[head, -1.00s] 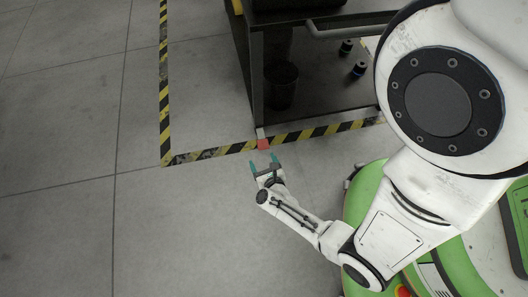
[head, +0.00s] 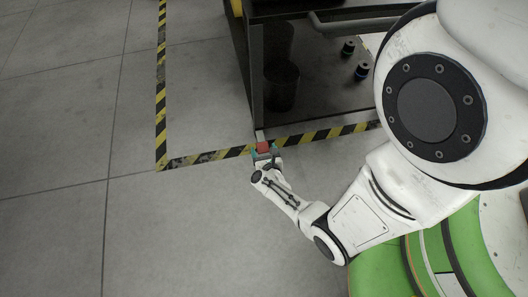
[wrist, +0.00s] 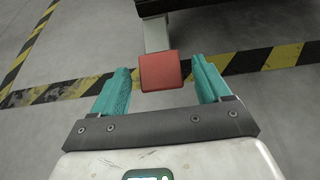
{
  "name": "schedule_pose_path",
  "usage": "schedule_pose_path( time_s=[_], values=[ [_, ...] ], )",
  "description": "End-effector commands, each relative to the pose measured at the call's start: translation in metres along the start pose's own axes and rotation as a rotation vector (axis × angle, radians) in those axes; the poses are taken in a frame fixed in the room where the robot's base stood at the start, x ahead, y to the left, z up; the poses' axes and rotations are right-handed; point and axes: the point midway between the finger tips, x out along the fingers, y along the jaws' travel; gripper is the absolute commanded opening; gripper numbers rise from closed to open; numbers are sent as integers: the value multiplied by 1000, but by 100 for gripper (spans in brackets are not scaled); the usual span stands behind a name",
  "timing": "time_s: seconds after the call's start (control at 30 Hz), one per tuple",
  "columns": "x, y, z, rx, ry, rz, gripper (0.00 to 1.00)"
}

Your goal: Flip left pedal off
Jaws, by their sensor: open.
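The left pedal (head: 263,146) is a small red block at the end of a grey bar, low at the front left leg of a dark frame. In the wrist view the red pedal (wrist: 161,72) lies between the teal fingers of my gripper (wrist: 163,88), near their tips. The gripper is open, with a gap showing on each side of the pedal. In the head view my gripper (head: 265,156) is right at the pedal, and its fingers partly flank it.
The dark frame (head: 257,85) stands behind the pedal, with a black bin (head: 282,86) and small dark cylinders (head: 361,71) on its lower shelf. Yellow-black floor tape (head: 210,156) runs past the pedal. The floor (head: 60,130) to the left is clear.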

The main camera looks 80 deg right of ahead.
Motion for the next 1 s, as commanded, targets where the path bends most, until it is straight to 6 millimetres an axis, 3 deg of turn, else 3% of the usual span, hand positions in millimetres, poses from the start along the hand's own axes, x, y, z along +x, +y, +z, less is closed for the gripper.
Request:
schedule_pose_path(
  time_s=[0.3,1.0],
  values=[
    [2,0,0,0,0,0,76],
    [2,0,0,0,1,1,9]
  ],
)
